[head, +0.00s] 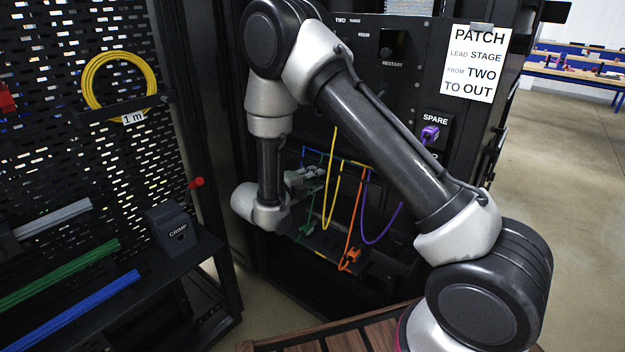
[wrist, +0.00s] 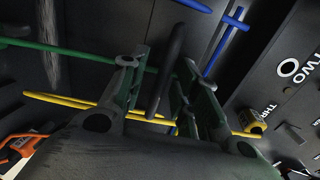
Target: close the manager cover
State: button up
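My gripper (head: 308,176) is inside the rack front, partly hidden by my arm in the head view. In the wrist view its two fingers (wrist: 160,68) are apart, with a dark rounded bar (wrist: 170,65) showing between them and gaps at both sides. I cannot tell whether this bar belongs to the manager cover. A dark ledge (head: 325,243) juts out below the gripper in the head view and may be the cover, standing open. Its edges are partly hidden by cables and my arm.
Yellow (head: 333,190), orange (head: 355,215), purple (head: 385,235) and green (head: 309,212) cables hang in front of the rack. Blue and yellow cables run close to the fingers in the wrist view. A pegboard (head: 110,180) stands left, with a CRIMP box (head: 172,232). Floor at right is clear.

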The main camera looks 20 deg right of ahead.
grip_shut()
notch_tip(320, 180, up, 6)
jog(key=shift+r, duration=0.25)
grip_release()
jog(key=shift+a, duration=0.1)
jog(key=v, duration=1.2)
